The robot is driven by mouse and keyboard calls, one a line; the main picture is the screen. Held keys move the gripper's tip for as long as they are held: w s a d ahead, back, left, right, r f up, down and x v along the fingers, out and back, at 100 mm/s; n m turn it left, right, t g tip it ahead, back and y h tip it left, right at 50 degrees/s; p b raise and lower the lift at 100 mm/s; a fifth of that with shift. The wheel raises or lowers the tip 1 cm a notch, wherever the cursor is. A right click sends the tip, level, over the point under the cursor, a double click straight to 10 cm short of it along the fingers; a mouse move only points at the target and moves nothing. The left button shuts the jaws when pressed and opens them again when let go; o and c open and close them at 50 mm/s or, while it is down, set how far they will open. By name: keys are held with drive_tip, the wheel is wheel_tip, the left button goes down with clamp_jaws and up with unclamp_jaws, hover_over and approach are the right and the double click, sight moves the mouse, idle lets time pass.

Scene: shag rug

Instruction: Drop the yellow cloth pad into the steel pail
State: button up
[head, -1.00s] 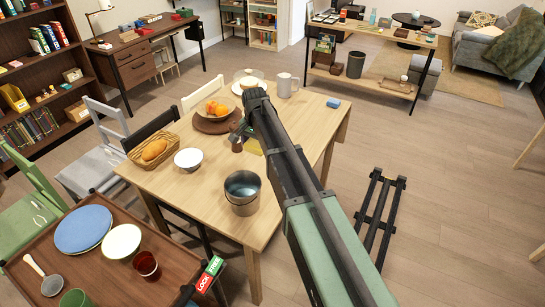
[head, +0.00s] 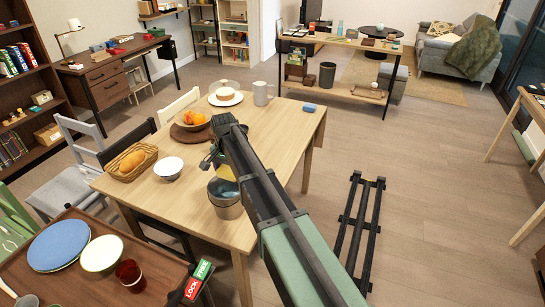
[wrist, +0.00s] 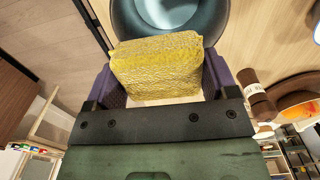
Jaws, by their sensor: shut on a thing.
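The yellow cloth pad (wrist: 158,66) is pinched between the two purple fingers of my gripper (wrist: 162,76) in the wrist view. The pad's exact height over the rim cannot be told.
A brown tray with plates stands at the lower left.

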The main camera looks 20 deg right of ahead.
drive_tip(key=o, duration=0.8)
drive_tip(key=shift+r, duration=0.1)
drive_tip(key=shift+c, duration=0.2)
wheel_tip(320, 180, up, 11)
drive_tip(key=p, duration=1.1)
drive_tip(key=s+f+n+b, duration=0.1)
drive_tip(key=s+n, duration=0.8)
drive_tip(key=s, duration=1.7)
drive_tip(key=shift+f, duration=0.25)
